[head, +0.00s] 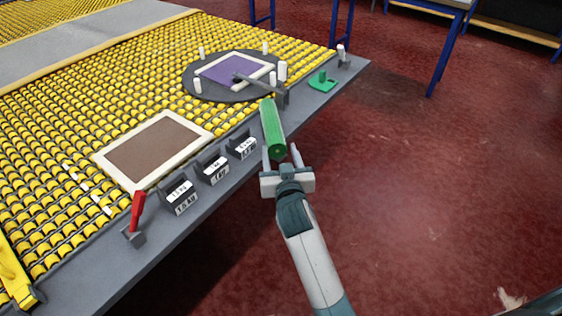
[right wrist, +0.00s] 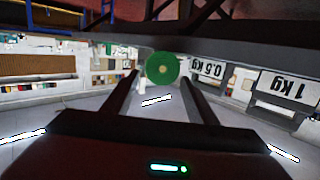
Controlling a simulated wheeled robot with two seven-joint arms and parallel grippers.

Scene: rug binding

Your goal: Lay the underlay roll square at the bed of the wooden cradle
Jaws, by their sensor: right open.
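The green underlay roll (head: 272,125) lies lengthwise at the table's grey front edge, its near end jutting out over the floor. My right gripper (head: 281,153) is open at that near end, one finger on each side, and is not closed on it. In the right wrist view the roll (right wrist: 163,68) shows end-on as a green disc between the fingertips (right wrist: 160,80); I cannot tell whether they touch it. A light wooden frame with a brown bed (head: 117,165) lies on the yellow rollers to the left; I cannot tell whether it is the cradle. My left gripper is not in view.
Several labelled weights (head: 213,169) stand along the edge left of the roll, with a red lever (head: 138,212) beyond. Behind the roll are a grey arm (head: 270,87) and a dark round plate (head: 192,88) with pegs and a purple-bedded frame. A green piece (head: 322,82) lies rightward. Floor right is clear.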

